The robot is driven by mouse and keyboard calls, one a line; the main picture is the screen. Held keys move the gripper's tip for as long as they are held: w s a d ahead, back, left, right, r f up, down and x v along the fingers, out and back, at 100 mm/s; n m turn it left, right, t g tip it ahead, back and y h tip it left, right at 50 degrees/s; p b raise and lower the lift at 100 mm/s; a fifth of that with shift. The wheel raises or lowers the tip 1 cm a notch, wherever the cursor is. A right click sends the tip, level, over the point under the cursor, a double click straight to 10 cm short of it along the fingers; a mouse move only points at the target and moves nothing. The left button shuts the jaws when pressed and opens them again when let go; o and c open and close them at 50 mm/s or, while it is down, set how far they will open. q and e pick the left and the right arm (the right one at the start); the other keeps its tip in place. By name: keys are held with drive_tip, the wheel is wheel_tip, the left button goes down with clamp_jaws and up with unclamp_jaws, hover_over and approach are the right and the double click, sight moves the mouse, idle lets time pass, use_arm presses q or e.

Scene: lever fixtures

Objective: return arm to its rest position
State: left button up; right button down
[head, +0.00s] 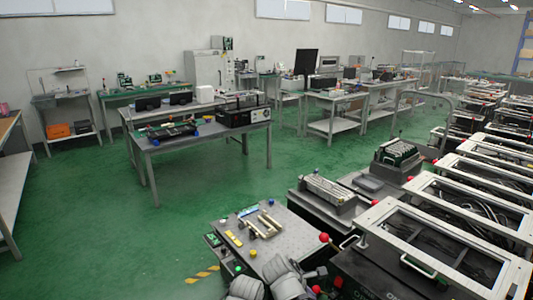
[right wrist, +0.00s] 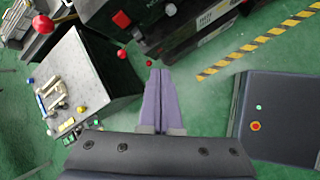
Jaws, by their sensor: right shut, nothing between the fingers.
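My right gripper (right wrist: 160,72) shows in the right wrist view, its two long fingers pressed together with nothing between them. It is over the green floor, apart from the fixtures. My left gripper is not in view.
A row of dark machines with pale frames (head: 388,212) fills the right side of the head view. A grey workbench (head: 200,139) stands beyond open green floor (head: 120,235). Yellow-black floor tape (right wrist: 262,40) crosses the upper right of the right wrist view.

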drive_tip(key=s+a+r+m+g+y+p, duration=0.1)
drive_tip(key=s+a+m+g+y+p, duration=0.1)
drive_tip(key=s+m, duration=0.4)
drive_tip(key=s+a+r+m+g+y+p, duration=0.1)
drive_tip(key=s+a+m+g+y+p, duration=0.1)
drive_tip(key=s+a+m, duration=0.3)
drive_tip(key=shift+s+a+r+m+y+p, duration=0.3)
drive_tip(key=shift+s+m+p, duration=0.2)
drive_tip(key=shift+s+m, duration=0.6)
